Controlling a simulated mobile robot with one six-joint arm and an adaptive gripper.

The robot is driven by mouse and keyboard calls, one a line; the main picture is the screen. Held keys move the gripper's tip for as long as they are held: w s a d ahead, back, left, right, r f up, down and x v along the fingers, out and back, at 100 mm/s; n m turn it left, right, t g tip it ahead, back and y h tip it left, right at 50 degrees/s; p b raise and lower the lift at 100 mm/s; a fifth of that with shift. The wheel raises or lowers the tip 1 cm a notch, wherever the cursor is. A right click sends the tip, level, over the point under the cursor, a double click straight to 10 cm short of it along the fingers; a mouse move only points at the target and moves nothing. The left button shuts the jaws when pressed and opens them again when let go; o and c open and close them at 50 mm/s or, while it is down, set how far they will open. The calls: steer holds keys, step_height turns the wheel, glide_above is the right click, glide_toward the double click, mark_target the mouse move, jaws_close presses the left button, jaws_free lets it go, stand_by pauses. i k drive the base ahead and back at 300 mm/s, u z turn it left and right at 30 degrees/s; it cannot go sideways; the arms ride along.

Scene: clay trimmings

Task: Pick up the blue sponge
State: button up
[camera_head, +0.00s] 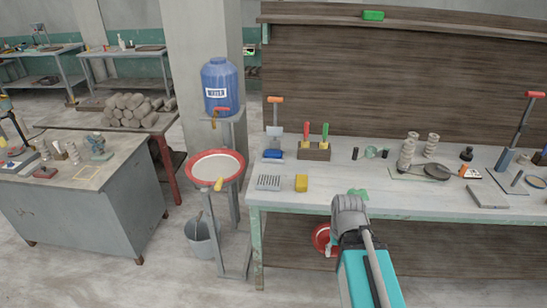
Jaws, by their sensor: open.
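A small blue block (273,154), which looks like the blue sponge, lies on the left part of the long workbench (400,205), toward the back and just below an upright scraper. My gripper (352,199) is over the bench's front edge, to the right of the blue block and nearer to me, well apart from it. It is seen from behind, so its fingertips are mostly hidden. It is open, and I see nothing held in it. A green piece (358,192) shows just beyond it; I cannot tell what it is.
A yellow block (301,183) and a slotted grey plate (269,183) lie in front of the blue block. A wooden holder (314,152) with red- and green-handled tools stands right of it. The orange-handled scraper (275,115) stands behind. Bare bench top lies between yellow block and gripper.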

mark_target(269, 153)
steer(key=u, duration=2.35)
steer(key=i, duration=2.05)
